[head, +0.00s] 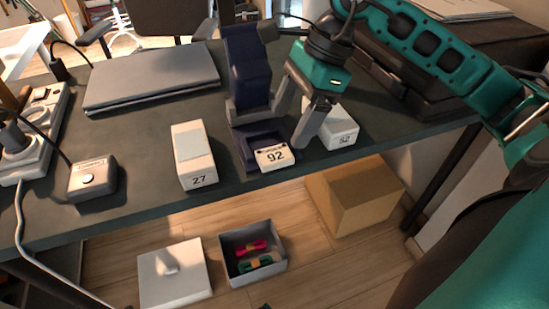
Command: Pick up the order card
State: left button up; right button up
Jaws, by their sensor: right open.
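The order card (272,156) is small and white with the number 92. It lies at the front of a dark blue tray (243,157) near the table's front edge. My right gripper (289,123) is open, pointing down just above and behind the card, with a finger towards each side. I see nothing between its fingers, and it appears apart from the card. My left gripper is not in view.
A white box marked 27 (194,157) stands left of the tray, and another numbered white box (337,128) stands right, partly behind my gripper. A closed laptop (150,80) lies behind. A grey bin (236,264) with cords and a cardboard box (356,199) are below.

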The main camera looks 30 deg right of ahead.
aim_at(276, 154)
jog(key=b+x, duration=0.1)
jog(key=x, duration=0.5)
jog(key=shift+w+f, duration=0.1)
jog(key=shift+f, duration=0.2)
jog(key=c, duration=1.1)
